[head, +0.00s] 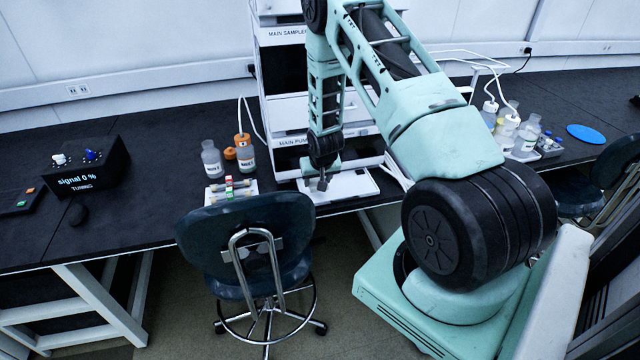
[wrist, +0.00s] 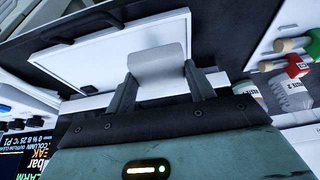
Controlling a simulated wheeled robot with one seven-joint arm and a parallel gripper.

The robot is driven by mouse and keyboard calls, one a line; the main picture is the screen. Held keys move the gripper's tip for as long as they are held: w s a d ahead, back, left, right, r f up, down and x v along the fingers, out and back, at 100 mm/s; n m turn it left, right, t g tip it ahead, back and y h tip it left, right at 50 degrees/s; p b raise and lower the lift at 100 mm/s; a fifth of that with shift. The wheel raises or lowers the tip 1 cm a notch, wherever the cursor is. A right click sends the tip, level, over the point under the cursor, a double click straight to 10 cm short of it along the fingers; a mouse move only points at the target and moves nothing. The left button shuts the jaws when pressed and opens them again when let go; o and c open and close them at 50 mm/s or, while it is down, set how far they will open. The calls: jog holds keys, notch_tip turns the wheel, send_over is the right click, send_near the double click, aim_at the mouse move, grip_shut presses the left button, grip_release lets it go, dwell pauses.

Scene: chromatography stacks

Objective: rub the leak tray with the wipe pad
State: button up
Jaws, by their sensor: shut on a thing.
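My gripper (head: 322,176) points down over the white leak tray (head: 352,186) in front of the stack and is shut on a grey wipe pad (head: 322,185). In the wrist view the pad (wrist: 157,72) sits between the two dark fingers, its free end toward the tray. The shallow rimmed tray (wrist: 85,58) lies beyond the fingers there, mostly to their left. In the head view the pad is over the tray's left part. I cannot tell whether the pad touches the tray surface.
The MAIN PUMP module (head: 292,150) stands behind the tray. A dark chair (head: 250,240) is close to the bench front. A signal box (head: 82,172) stands far left.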

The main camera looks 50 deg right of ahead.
jog(key=shift+r+p, duration=0.8)
jog(key=shift+r, duration=1)
jog(key=shift+f, duration=0.1)
